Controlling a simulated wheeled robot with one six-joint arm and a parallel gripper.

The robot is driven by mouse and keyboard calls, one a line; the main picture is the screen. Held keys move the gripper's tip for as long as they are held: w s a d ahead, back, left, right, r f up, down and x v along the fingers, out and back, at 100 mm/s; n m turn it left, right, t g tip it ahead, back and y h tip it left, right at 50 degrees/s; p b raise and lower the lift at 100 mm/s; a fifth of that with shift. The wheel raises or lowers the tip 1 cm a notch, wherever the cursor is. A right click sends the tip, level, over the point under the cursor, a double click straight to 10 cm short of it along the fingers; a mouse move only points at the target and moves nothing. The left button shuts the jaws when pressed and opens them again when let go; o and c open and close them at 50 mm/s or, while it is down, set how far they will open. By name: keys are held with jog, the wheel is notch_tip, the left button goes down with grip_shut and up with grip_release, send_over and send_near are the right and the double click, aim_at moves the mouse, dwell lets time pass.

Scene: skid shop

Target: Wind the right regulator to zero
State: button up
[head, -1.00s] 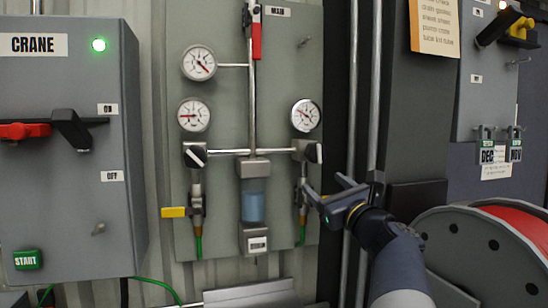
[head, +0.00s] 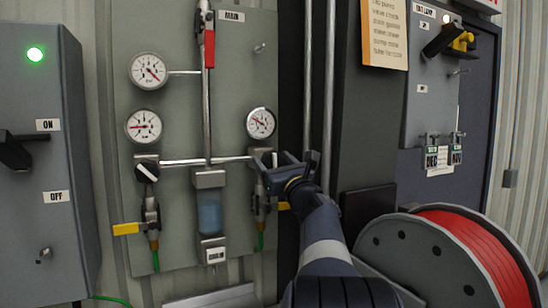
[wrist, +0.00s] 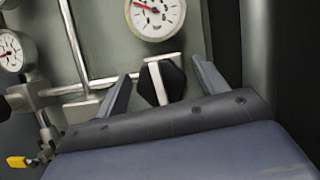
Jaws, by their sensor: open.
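The right regulator's dark knob (wrist: 175,84) has a white bar, nearly upright, and sits between my fingers in the wrist view. My gripper (wrist: 163,80) is open, one finger on each side of the knob, with a visible gap on both sides. In the head view my gripper (head: 286,165) is at the right regulator, hiding most of it. The right gauge (head: 261,123) is just above; its red needle points to the upper left, off to one side of the dial. It also shows, cut off, at the top of the wrist view (wrist: 156,17).
The left regulator knob (head: 147,171), left gauge (head: 144,126) and upper gauge (head: 148,71) share the panel. Yellow valve handles (head: 126,229) sit below. A filter bowl (head: 209,213) hangs between the regulators. Pipes (head: 329,90) and a red hose reel (head: 470,250) are at the right.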

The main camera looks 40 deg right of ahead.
jog(key=shift+w, duration=0.1)
jog(key=shift+c, duration=0.6)
jog(key=c, duration=0.9)
jog(key=shift+o, duration=0.2)
jog(key=shift+n+b, duration=0.3)
jog(key=shift+n, duration=0.2)
jog(key=n+y+b, duration=0.1)
jog(key=n+y, duration=0.1)
jog(key=n, duration=0.2)
jog(key=shift+f+y+b, duration=0.1)
jog(key=shift+y+b, duration=0.2)
jog(key=shift+b, duration=0.05)
jog(key=n+y, duration=0.1)
jog(key=n, duration=0.2)
jog(key=n+y+b, duration=0.1)
jog(key=n, duration=0.2)
jog(key=shift+g+y, duration=0.4)
jog(key=n+g, duration=0.1)
jog(key=n, duration=0.2)
jog(key=n+g+y, duration=0.1)
jog(key=n, duration=0.2)
jog(key=shift+p, duration=0.4)
jog(key=shift+a+n+g+y+p, duration=0.1)
jog(key=shift+n+g+y+p, duration=0.4)
jog(key=shift+n, duration=1.3)
